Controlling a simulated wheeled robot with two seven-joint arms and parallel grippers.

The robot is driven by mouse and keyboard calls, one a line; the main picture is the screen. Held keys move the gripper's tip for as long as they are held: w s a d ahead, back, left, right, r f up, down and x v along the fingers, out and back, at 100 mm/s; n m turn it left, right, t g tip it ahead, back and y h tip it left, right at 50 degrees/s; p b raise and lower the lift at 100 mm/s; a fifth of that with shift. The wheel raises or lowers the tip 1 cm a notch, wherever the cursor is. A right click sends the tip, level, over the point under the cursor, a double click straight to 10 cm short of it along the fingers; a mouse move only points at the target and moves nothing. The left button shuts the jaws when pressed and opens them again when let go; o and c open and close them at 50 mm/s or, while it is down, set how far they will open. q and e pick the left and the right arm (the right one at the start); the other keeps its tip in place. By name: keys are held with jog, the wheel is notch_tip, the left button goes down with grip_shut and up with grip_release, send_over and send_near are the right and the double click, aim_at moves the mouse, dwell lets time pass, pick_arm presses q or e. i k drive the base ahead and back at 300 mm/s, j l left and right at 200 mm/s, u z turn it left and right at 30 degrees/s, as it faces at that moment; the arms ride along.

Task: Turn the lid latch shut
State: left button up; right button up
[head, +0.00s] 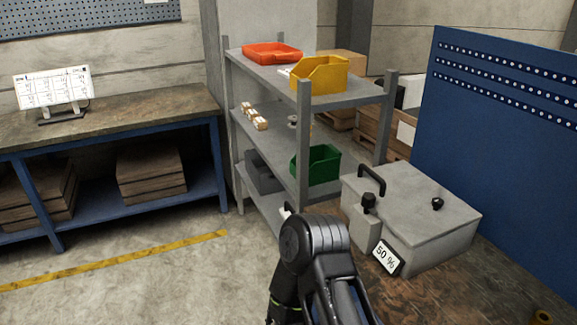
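A grey box (455,245) with a flat grey lid (410,190) stands at the right on a brown surface. The lid looks closed. A black handle (373,178) rises at the box's left back. One black knob (368,202) sits at the left front, above a small grey block (359,226). Another small black knob (437,203) sits on the lid. I cannot tell which knob is the latch or how it is turned. A black arm link of mine shows at the bottom centre. Neither gripper is visible.
A grey shelf rack (303,150) stands left of the box, with an orange tray (272,53), a yellow bin (320,75) and a green bin (316,166). A blue perforated panel (500,150) rises behind the box. A workbench (130,113) stands at the left; the floor before it is clear.

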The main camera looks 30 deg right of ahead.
aim_at(369, 198)
jog(key=i+j+u, duration=0.15)
jog(key=i+u, duration=0.6)
jog(key=i+l+u, duration=0.15)
jog(key=i+u, duration=0.25)
jog(key=z, duration=4.5)
jog(key=k+j, duration=0.05)
